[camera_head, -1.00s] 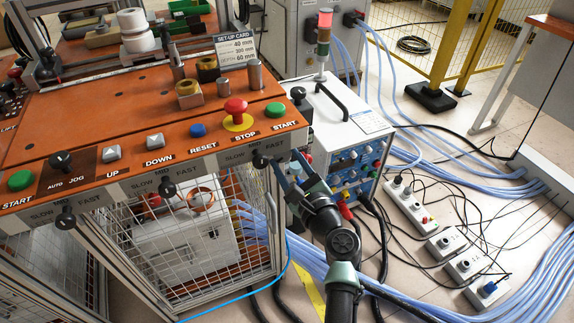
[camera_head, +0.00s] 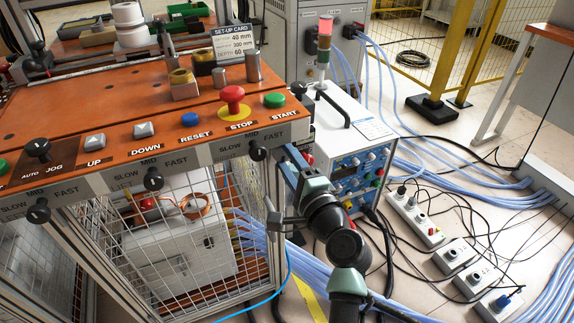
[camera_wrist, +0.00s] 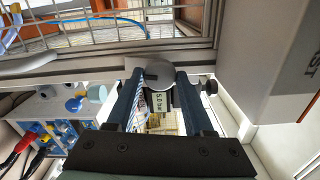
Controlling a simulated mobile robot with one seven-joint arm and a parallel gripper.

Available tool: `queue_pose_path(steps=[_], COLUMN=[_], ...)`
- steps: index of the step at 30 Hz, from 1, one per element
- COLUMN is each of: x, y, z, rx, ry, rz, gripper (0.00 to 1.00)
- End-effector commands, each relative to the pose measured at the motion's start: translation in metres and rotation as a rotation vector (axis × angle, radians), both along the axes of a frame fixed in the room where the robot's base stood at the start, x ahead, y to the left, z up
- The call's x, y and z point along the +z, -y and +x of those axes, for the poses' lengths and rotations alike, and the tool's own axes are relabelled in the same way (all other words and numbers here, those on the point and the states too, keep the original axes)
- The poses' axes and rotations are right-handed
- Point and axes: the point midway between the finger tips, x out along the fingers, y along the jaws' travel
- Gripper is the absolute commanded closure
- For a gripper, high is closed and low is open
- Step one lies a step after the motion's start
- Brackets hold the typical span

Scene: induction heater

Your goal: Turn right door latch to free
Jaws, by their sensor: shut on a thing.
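The right door latch, a grey round knob (camera_wrist: 158,72) with a dark mark on its face, sits at the cage frame in the wrist view. In the camera_head view my gripper (camera_head: 288,156) is at the machine's right front post, just under the orange panel's corner. The knob is hidden there. The wire mesh door (camera_head: 190,250) is left of the post.
An orange control panel (camera_head: 130,100) with buttons and black selector knobs is above and left of my gripper. A white and blue power unit (camera_head: 355,165) stands close on its right. Blue hoses (camera_head: 300,265) and power strips (camera_head: 415,215) lie on the floor.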

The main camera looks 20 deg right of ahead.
Motion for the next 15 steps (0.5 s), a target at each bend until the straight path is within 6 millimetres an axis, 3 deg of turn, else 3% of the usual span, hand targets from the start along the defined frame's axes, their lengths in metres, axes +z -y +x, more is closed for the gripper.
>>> queue_pose_path(steps=[15], x=[-0.0016], y=[0.0003], z=[-0.0004], rx=[-0.001], ry=[0.004], rz=[-0.172], gripper=[1.00])
